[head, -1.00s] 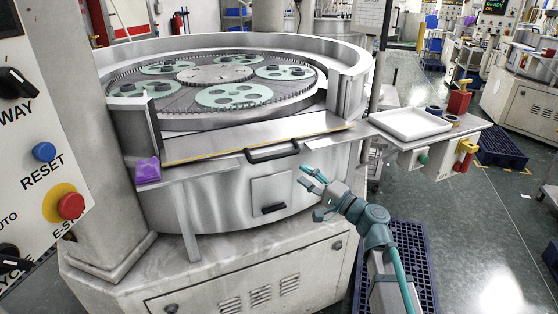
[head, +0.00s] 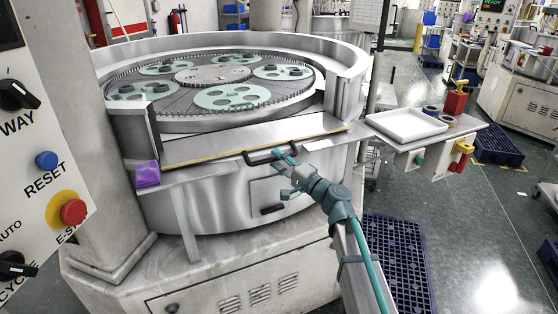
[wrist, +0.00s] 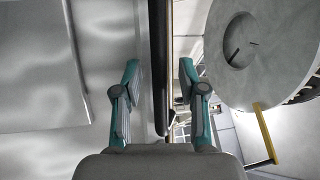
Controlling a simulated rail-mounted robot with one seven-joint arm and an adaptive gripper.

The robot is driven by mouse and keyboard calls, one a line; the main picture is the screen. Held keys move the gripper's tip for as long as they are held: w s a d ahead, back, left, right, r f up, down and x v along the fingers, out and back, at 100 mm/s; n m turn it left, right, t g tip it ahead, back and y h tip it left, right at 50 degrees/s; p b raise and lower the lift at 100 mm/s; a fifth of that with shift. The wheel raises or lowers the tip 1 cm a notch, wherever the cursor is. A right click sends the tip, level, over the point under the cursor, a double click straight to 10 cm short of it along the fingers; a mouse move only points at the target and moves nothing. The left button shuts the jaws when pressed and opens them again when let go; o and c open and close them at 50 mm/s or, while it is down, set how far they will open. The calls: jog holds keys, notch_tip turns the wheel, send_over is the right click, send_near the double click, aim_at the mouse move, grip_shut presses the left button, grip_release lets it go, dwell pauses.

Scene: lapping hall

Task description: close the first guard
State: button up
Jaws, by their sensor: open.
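The guard (head: 225,142) is a flat metal panel with a yellow strip along its lower edge, in the front gap of the round lapping machine's rim. It sits low, below the rim top. Its black bar handle (head: 262,157) is on the front side. My gripper (head: 283,170) is at the right end of the handle. In the wrist view my open gripper (wrist: 159,68) has one finger on each side of the black handle (wrist: 158,40), with visible gaps. The handle is not gripped.
The machine table (head: 230,74) holds several pale green carriers. A purple cloth (head: 147,173) lies on the left ledge. A white tray (head: 408,125) stands on the right shelf, beside a red bottle (head: 455,103).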

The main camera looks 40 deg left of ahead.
jog(key=shift+c, duration=0.3)
grip_shut()
